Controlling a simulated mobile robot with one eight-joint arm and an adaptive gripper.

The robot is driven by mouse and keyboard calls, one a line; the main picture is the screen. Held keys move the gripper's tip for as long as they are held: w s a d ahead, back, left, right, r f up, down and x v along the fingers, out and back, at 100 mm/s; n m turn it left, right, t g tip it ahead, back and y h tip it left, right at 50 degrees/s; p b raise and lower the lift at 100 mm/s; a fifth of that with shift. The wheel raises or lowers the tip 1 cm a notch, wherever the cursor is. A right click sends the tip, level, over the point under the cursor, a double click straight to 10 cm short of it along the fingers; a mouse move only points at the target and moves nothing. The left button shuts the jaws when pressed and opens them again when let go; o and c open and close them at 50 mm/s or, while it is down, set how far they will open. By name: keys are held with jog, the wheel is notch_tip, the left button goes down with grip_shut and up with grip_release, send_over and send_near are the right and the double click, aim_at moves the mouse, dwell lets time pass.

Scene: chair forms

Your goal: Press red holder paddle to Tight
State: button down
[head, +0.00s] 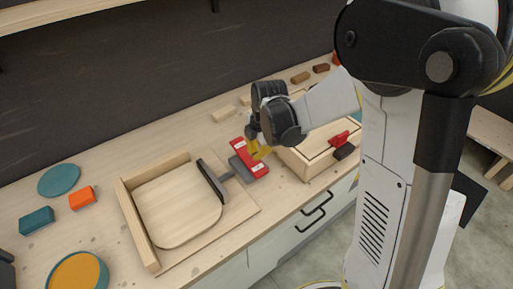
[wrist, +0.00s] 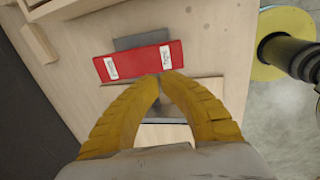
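The red paddle (head: 261,171) is a flat bar with two white labels, lying across a grey block (head: 238,170) beside the wooden seat fixture. In the wrist view the red paddle (wrist: 138,62) lies just beyond my fingertips, over the grey block (wrist: 140,40); the label print is too small to read surely. My gripper (head: 258,152) is over the paddle and hides its middle in the head view. In the wrist view the yellow fingertips of my gripper (wrist: 164,78) are together, at the paddle's near edge, with nothing between them. I cannot tell whether they touch it.
A rounded wooden seat board (head: 180,212) lies in a wooden frame with a dark clamp bar (head: 212,182). A wooden box (head: 312,150) with a small red piece (head: 339,138) stands to the right. A teal disc (head: 59,180) and orange block (head: 82,197) lie far left.

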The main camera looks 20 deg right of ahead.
aim_at(253, 167)
jog(key=b+x, duration=0.2)
jog(key=x, duration=0.5)
jog(key=shift+s+f+b, duration=0.1)
jog(key=shift+f+b, duration=0.7)
jog(key=shift+b, duration=0.05)
jog(key=shift+r, duration=0.1)
